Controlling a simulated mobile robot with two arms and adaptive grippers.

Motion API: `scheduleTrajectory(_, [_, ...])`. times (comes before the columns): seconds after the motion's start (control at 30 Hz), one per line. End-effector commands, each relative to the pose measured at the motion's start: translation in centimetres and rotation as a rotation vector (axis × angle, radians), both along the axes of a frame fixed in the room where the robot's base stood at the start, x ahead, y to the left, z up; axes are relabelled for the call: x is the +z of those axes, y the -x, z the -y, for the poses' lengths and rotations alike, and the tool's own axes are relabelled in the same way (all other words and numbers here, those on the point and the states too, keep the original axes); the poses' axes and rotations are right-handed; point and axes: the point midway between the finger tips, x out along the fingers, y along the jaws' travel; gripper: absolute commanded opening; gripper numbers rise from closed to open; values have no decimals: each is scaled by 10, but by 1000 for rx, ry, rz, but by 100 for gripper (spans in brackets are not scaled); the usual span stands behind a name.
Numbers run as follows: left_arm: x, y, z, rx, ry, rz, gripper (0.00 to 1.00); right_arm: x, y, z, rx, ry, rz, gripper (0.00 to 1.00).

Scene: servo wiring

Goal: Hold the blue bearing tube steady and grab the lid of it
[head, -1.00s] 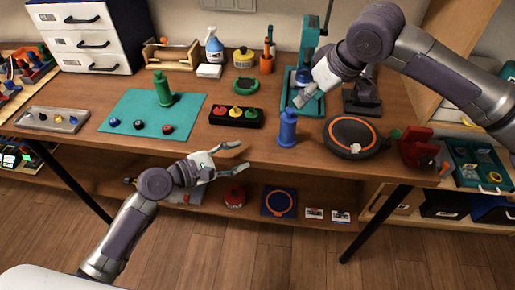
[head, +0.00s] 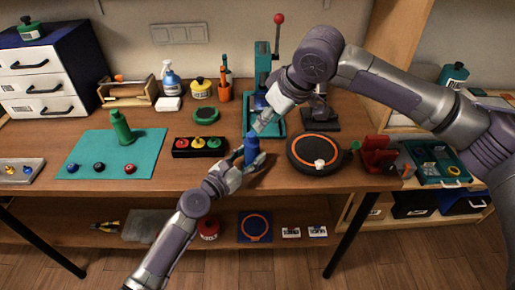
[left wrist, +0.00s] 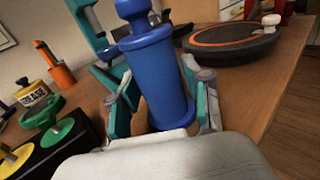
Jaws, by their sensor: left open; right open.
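The blue bearing tube (head: 251,150) stands upright near the front edge of the table. It also shows large in the left wrist view (left wrist: 158,80), with its knobbed lid (left wrist: 132,12) on top, partly cut off by the frame edge. My left gripper (head: 246,163) is open, with one finger on each side of the tube; in the left wrist view (left wrist: 165,105) a small gap shows at the sides, and contact is hard to tell. My right gripper (head: 262,122) is open just above and behind the tube, near its lid, and partly hides the top.
A round dark turntable (head: 316,152) with an orange ring stands right of the tube. A black block with coloured knobs (head: 198,147) is on the left. A green press (head: 263,75) stands behind. A teal mat (head: 85,155) lies further left.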

Motion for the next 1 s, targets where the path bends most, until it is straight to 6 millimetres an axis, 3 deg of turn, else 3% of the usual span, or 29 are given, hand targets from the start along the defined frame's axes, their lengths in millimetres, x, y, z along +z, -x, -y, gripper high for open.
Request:
scheduleTrajectory(0.23, [1,-22,19,0,0,1,49,0,0,0,0,0,0,42])
scheduleTrajectory(0.6, [0,-26,22,0,-1,1,49,0,0,0,0,0,0,42])
scheduleTrajectory(0.9, [0,-26,22,1,-1,0,1,0,0,0,0,0,0,42])
scheduleTrajectory(1.0, [0,-26,21,1,-1,0,0,0,0,0,0,0,0,42])
